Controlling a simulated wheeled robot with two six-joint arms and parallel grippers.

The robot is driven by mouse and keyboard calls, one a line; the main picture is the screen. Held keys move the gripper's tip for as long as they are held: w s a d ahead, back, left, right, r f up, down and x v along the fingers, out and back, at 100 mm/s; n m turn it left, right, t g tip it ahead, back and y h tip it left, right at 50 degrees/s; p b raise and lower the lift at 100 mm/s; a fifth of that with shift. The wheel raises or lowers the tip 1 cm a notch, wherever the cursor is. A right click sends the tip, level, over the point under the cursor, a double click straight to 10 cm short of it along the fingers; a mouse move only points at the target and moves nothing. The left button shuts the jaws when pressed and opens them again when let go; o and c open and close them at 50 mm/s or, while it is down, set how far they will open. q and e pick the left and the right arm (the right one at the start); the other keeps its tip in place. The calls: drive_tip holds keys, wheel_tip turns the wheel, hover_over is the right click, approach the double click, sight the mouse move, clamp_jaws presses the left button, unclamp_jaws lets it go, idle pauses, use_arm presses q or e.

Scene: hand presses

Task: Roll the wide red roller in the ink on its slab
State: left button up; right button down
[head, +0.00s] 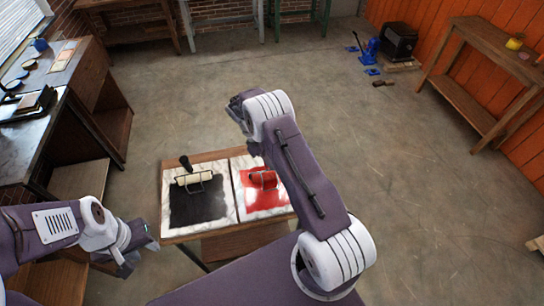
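The wide red roller (263,180) is on the right-hand marble slab (244,163), over a patch of red ink (262,199). Its wire frame shows, but my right arm hides its handle. My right arm reaches over from the lower right and bends above the slab. Its gripper is mostly hidden behind the arm, so I cannot tell whether it touches the roller or how its fingers stand. My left gripper (137,255) is left of the small table's front corner, low, with its fingers apart and empty.
A workbench (75,65) stands left, a wooden table (490,55) far right.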

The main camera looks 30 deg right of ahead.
drive_tip(key=shift+s+a+r+p, duration=0.1)
drive_tip(key=shift+s+r+p, duration=0.05)
drive_tip(key=shift+s+p, duration=0.2)
drive_tip(key=shift+s+a+f+p, duration=0.1)
drive_tip(key=shift+s+a+p, duration=0.15)
drive_tip(key=shift+s, duration=0.5)
drive_tip(key=shift+s+a+f+p, duration=0.1)
drive_tip(key=shift+s+p, duration=0.25)
drive_tip(key=shift+s, duration=0.35)
drive_tip(key=s+a+p, duration=0.1)
drive_tip(key=s+p, duration=0.1)
drive_tip(key=s, duration=0.5)
drive_tip(key=shift+s+a+p, duration=0.15)
drive_tip(key=shift+a+p, duration=0.2)
